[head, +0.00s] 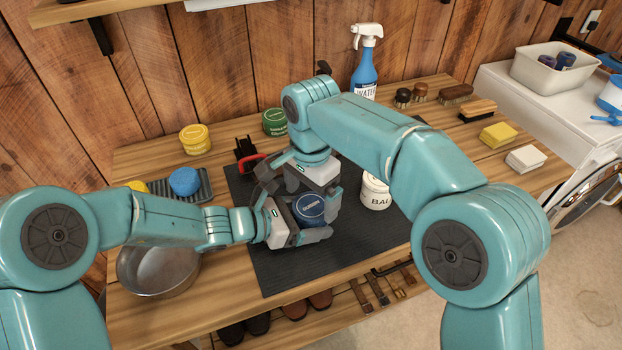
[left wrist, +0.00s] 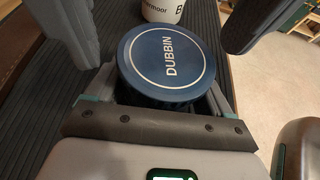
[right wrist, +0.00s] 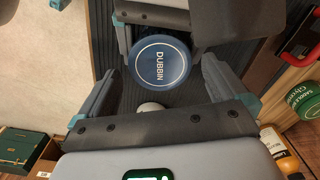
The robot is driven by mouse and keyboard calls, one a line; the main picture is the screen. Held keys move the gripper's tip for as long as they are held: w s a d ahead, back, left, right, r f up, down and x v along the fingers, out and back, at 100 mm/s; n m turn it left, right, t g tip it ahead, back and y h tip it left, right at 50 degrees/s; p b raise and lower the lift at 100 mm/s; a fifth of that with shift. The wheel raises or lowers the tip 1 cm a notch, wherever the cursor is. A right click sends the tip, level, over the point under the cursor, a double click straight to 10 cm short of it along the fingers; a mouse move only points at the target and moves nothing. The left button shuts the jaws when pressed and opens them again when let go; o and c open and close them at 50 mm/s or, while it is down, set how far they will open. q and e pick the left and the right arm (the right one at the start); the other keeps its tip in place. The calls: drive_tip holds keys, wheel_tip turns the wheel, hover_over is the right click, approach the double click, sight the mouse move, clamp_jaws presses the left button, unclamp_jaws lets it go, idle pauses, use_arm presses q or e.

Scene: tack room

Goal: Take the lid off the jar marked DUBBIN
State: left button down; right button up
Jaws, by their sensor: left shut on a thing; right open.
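The jar marked DUBBIN (head: 311,206) has a round dark blue lid (left wrist: 168,58) with white lettering and a white ring. It stands upright on the dark ribbed mat (head: 290,277). The lid is on the jar, and it also shows in the right wrist view (right wrist: 160,63). My left gripper (head: 305,232) is shut on the jar's body from the side, below the lid. My right gripper (head: 309,190) is open and empty, above and beside the jar. Its fingers partly flank the lid in the left wrist view, apart from it. The jar's lower body is mostly hidden.
A white jar lettered BAL (head: 376,191) stands close to the right. A metal bowl (head: 158,272) is at the front left. Brushes and sponges line the right.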

drive_tip(key=shift+f, duration=0.7)
drive_tip(key=c, duration=1.1)
drive_tip(key=n, duration=0.3)
drive_tip(key=o, duration=1.1)
